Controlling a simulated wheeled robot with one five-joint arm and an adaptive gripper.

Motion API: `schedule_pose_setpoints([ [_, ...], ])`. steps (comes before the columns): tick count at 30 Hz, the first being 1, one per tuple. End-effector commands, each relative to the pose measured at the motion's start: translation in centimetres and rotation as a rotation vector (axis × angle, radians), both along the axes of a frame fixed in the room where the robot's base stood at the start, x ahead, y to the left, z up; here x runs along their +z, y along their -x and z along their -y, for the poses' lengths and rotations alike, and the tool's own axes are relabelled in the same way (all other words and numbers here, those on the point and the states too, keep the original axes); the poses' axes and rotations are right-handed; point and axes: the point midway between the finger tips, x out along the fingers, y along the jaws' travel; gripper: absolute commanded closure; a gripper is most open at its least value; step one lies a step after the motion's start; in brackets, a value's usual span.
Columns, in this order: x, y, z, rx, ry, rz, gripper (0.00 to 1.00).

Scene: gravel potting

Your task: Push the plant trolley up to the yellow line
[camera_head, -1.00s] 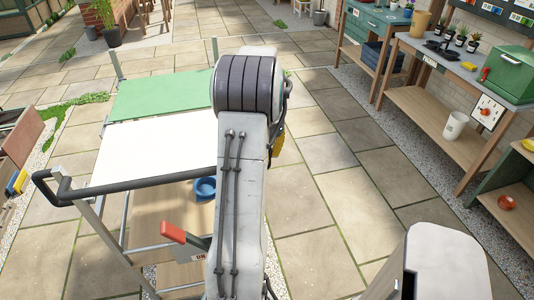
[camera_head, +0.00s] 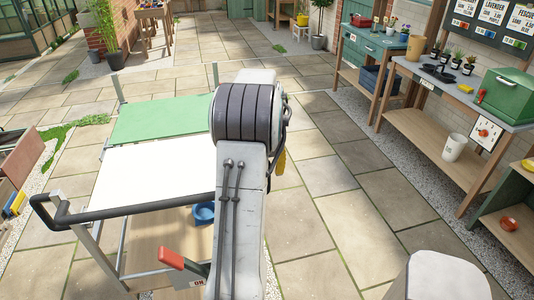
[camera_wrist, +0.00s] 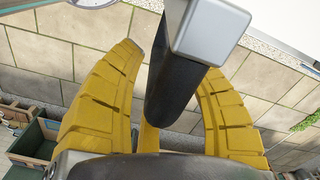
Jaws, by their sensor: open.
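The plant trolley (camera_head: 160,172) stands left of my arm in the head view, with a white top, a green panel (camera_head: 162,118) at its far end and metal posts. Its black push handle (camera_head: 120,209) runs along the near side and passes behind my arm. A red lever (camera_head: 171,258) sits below, by a small sign. The bar looks like the trolley handle; contact is unclear. My arm mostly hides the gripper in the head view. No yellow line is visible.
Workbenches (camera_head: 440,128) with pots and a green box (camera_head: 505,97) line the right side. Wooden boards (camera_head: 25,160) stand at the left edge. Paving beyond the trolley is mostly clear.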

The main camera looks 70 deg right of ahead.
Motion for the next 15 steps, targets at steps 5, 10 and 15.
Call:
schedule_pose_setpoints([
  [5, 3.3, 0.0, 0.1, 0.000, 0.006, 0.002, 0.55],
  [10, 6.1, 0.0, 0.1, 0.000, 0.005, 0.001, 0.55],
  [15, 8.1, 0.0, 0.1, 0.000, 0.003, 0.001, 0.55],
])
